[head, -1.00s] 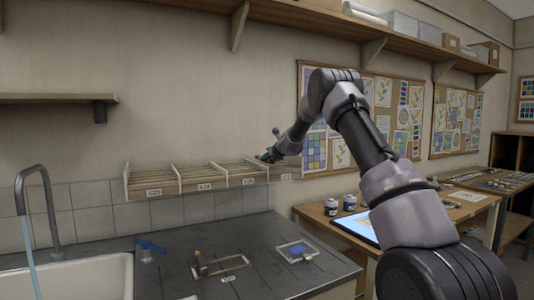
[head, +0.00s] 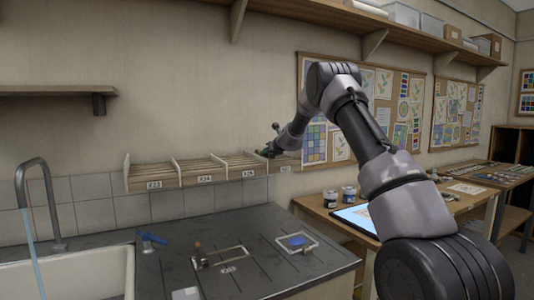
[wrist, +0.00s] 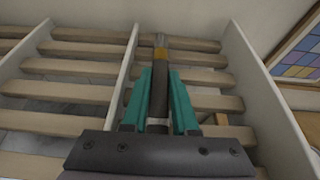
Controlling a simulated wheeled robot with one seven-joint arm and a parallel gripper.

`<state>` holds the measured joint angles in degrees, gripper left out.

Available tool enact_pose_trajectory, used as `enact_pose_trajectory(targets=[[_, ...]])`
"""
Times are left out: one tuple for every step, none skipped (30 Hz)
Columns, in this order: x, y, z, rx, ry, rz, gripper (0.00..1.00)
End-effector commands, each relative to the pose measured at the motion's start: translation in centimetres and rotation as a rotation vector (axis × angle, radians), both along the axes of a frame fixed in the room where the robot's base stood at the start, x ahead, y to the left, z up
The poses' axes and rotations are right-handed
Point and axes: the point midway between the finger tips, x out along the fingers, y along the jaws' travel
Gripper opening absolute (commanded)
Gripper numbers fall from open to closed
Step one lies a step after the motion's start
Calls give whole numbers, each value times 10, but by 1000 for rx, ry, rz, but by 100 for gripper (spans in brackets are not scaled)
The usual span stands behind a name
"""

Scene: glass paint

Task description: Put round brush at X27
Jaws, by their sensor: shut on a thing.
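My gripper (wrist: 158,85) is shut on a brush (wrist: 158,60) with a dark handle, a yellow-orange band and a grey tip. The brush lies lengthwise between the teal fingers, its tip pointing away from me. In the wrist view it is over the slatted rack's (wrist: 60,66) right-hand bay, between a white divider and the right end wall. I cannot tell if it touches the slats. In the head view my gripper (head: 268,153) is at the right end of the wall rack (head: 150,172), above the rightmost label (head: 285,168), which looks like X27; the brush is not clear there.
White dividers (wrist: 130,60) separate the rack's bays. A pinboard (head: 370,100) hangs to the right on the wall, close to the rack's end. Below are a dark counter (head: 215,225) with small trays, a sink (head: 70,275) and a wooden table (head: 320,212) with jars.

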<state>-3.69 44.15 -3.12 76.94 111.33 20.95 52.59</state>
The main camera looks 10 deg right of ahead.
Motion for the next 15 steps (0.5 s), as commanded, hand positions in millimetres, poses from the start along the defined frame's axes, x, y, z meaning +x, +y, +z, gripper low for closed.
enact_pose_trajectory(targets=[[0, 0, -1, 0, 0, 0, 0], [0, 0, -1, 0, 0, 0, 0], [0, 0, -2, 0, 0, 0, 0], [0, 0, -2, 0, 0, 0, 0], [0, 0, -2, 0, 0, 0, 0], [0, 0, -3, 0, 0, 1, 0], [0, 0, -3, 0, 0, 1, 0], [0, 0, -4, 0, 0, 1, 0], [0, 0, -4, 0, 0, 1, 0], [0, 0, -4, 0, 0, 1, 0], [0, 1, -5, 0, 0, 1, 0], [0, 1, -5, 0, 0, 1, 0], [0, 1, -6, 1, 0, 1, 0], [0, 1, -6, 1, 0, 1, 0], [0, 1, -6, 1, 0, 1, 0]])
